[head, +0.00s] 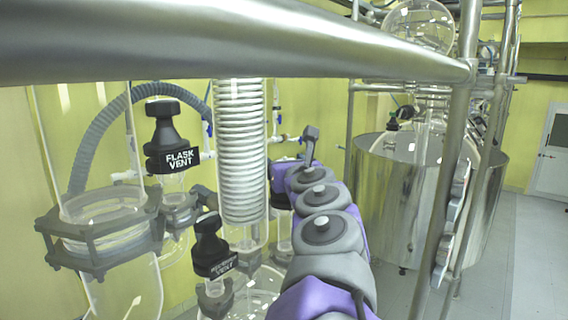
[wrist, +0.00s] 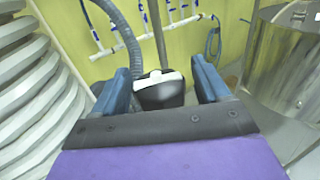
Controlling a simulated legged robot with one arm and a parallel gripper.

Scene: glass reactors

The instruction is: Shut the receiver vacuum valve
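My gripper (wrist: 161,70) is open, with its two blue fingers spread apart in the wrist view. A black valve knob (wrist: 160,94) with a white strip across its top shows between the fingers. It may be the receiver vacuum valve, but no label on it can be read. I cannot tell whether the fingers touch it. In the head view, my purple and grey arm reaches forward past the coil condenser, and its fingertips cannot be made out. A dark part (head: 282,199) shows just below the arm's far end there.
A black FLASK VENT valve (head: 172,140) and another black vent valve (head: 212,250) stand left of my arm. The white coil condenser (head: 240,150) is close on the left. A steel vessel (head: 385,205) and frame post (head: 455,150) stand right. A steel bar (head: 330,45) crosses above.

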